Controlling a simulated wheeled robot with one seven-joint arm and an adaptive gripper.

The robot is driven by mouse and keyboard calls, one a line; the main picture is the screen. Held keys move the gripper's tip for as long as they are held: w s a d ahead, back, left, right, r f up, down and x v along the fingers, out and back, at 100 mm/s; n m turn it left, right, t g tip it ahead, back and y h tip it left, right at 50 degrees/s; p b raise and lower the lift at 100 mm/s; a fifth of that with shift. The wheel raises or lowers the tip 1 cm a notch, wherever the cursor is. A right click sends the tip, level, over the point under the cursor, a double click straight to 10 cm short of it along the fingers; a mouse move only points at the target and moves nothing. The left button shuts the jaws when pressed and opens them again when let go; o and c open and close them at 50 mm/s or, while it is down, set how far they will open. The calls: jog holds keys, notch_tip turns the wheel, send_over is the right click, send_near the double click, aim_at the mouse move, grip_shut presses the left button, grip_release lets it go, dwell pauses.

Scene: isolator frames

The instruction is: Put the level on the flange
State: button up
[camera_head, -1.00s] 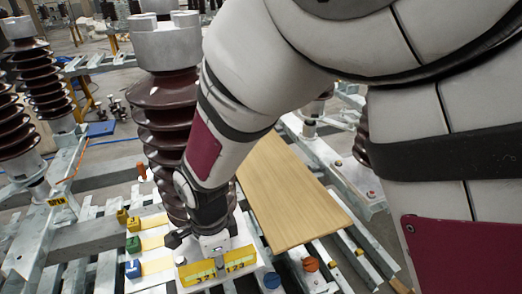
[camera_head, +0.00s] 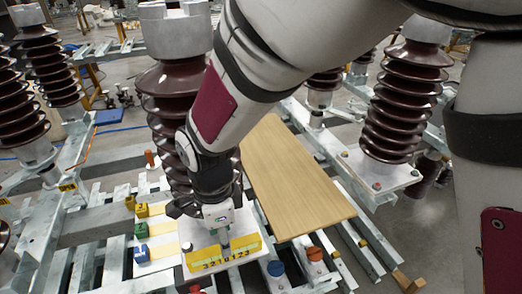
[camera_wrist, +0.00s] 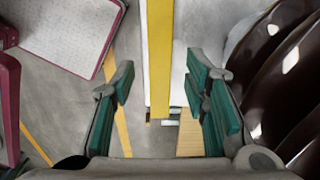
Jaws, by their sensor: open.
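The level is a yellow bar marked 3210123 (camera_head: 222,256). In the head view it appears to stand on the pale flange plate (camera_head: 190,240) at the foot of the near brown insulator (camera_head: 170,85). My gripper (camera_head: 225,240) points down just above and behind the middle of the level. In the wrist view the level (camera_wrist: 159,50) runs as a yellow strip between the fingers of my gripper (camera_wrist: 161,92), which are open with a gap on both sides. The level's far end and its contact with the plate are hard to see.
A wooden board (camera_head: 290,180) lies to the right. Yellow, green (camera_head: 141,230) and blue blocks sit at the left. A blue knob (camera_head: 276,268) and an orange knob (camera_head: 315,254) are close at the right. Another ribbed insulator (camera_head: 400,105) stands at the right on the metal frame.

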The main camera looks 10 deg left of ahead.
notch_tip(320, 180, up, 7)
jog(key=w+d+r+n+t, duration=0.1)
jog(key=d+r+n, duration=0.1)
jog(key=d+r, duration=0.35)
jog(key=d+r+n, duration=0.2)
jog(key=d, duration=0.6)
jog(key=w+d+r+n+t, duration=0.1)
jog(key=d+r, duration=0.2)
jog(key=d, duration=0.4)
jog(key=s+d+r+n+t, duration=0.1)
jog(key=s+d+n+t, duration=0.1)
jog(key=s+d+n, duration=0.4)
jog(key=s+d, duration=0.4)
jog(key=d, duration=0.4)
jog(key=shift+s+r+n, duration=0.3)
jog(key=shift+r+n, duration=0.05)
jog(key=shift+n, duration=0.05)
jog(key=shift+r+p, duration=0.25)
jog(key=shift+p, duration=0.15)
